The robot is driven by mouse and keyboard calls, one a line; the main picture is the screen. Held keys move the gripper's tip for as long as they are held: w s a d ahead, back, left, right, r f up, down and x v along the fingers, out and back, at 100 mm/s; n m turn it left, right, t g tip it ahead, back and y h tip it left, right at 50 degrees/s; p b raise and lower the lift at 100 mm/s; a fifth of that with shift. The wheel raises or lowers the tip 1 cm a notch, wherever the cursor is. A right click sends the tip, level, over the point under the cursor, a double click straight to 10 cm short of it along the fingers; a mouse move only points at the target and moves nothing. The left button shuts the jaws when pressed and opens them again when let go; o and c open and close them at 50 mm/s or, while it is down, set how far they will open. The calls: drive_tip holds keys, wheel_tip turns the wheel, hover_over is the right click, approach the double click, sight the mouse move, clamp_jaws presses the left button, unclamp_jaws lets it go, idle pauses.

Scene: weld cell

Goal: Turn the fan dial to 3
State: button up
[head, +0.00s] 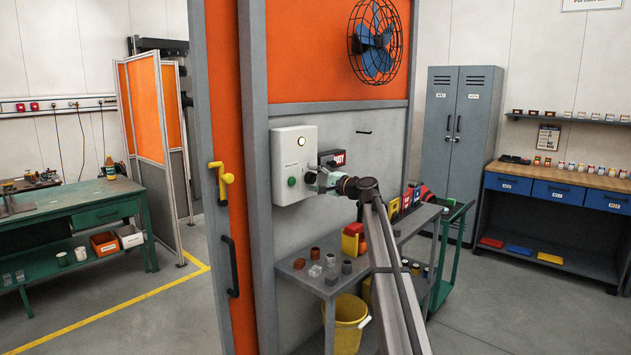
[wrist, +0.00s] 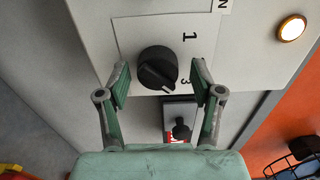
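The fan dial (wrist: 157,66) is a round black knob on a white plate (wrist: 127,30) in the wrist view. The printed marks 1 and 3 are beside it; which one its pointer faces I cannot tell for sure. My gripper (wrist: 160,82) is open, with one green finger on each side of the knob and visible gaps between. In the head view my gripper (head: 316,178) is at the right side of the light grey control box (head: 284,140), and hides the dial there. The caged blue fan (head: 376,42) is on the orange panel above.
A black switch (wrist: 181,130) is near the dial in the wrist view. A grey shelf (head: 298,278) with small parts stands below. A yellow handle (head: 222,178) is on the door at left.

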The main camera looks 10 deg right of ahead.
drive_tip(key=v, duration=1.2)
idle(0.4)
